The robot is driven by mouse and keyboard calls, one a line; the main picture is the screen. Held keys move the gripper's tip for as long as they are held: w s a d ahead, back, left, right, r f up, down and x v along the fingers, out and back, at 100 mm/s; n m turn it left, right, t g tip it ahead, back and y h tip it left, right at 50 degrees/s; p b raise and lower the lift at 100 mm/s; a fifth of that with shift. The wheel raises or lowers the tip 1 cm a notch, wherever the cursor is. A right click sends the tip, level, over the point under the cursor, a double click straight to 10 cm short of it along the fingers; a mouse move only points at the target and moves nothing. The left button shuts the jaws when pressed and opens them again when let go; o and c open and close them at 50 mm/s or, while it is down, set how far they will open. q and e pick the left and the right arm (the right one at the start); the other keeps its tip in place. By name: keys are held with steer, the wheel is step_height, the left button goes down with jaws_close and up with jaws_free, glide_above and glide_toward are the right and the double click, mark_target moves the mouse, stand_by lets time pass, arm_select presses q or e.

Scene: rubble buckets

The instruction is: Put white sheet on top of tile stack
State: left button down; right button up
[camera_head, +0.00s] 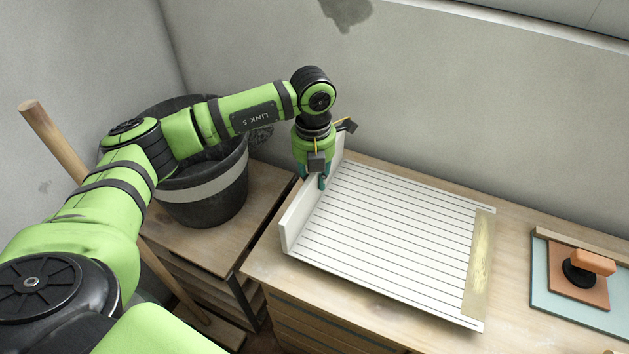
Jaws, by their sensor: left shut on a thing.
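A white ridged sheet (390,220) lies over the wooden table top, with a white upright lip (297,218) along its left side and a tan strip (480,262) along its right side. My left gripper (312,177) points down at the far part of the lip, with its teal fingertips on either side, and is shut on it. At the right, a pale teal board (549,280) has an orange-brown square tile (562,262) on it. I see no other tile stack; whether tiles lie under the sheet is hidden. My right gripper is not in view.
A black bucket (205,205) with a grey band stands on a lower wooden surface (262,190) at the left, behind my arm. A wooden handle (50,138) leans there. A black knob with an orange grip (594,262) sits on the square tile. A grey wall closes the back.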

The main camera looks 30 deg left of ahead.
arm_select(q)
step_height(320, 180, down, 2)
steer(key=shift+f, duration=0.1)
steer(key=shift+f, duration=0.1)
steer(key=c, duration=1.1)
jaws_free()
